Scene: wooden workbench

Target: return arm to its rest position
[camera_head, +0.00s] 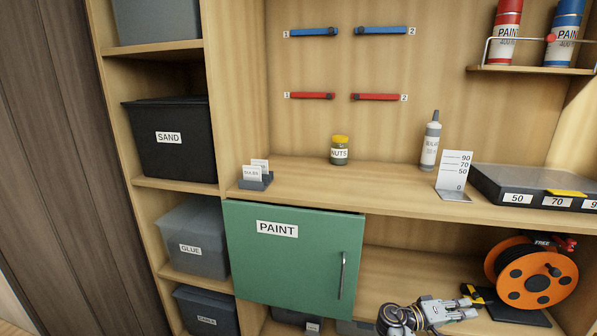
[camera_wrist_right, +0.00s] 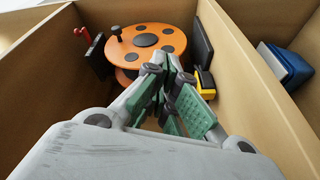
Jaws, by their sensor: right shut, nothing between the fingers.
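My right gripper (camera_head: 468,306) is at the bottom of the head view, in front of the open lower compartment, right of the green PAINT door (camera_head: 285,270). Its fingers point right, toward the orange cable reel (camera_head: 537,281). In the right wrist view the gripper (camera_wrist_right: 172,75) is shut with its green-padded fingers together and nothing between them. The orange reel (camera_wrist_right: 146,38) is beyond the fingertips in that view. My left gripper is not in view.
A yellow and black item (camera_head: 471,296) lies beside the reel. Above are a shelf with a NUTS jar (camera_head: 340,150), a grey bottle (camera_head: 430,141) and a flat case (camera_head: 530,184). Labelled bins, including SAND (camera_head: 170,160), fill the left shelves. Compartment walls (camera_wrist_right: 255,95) are close to the gripper.

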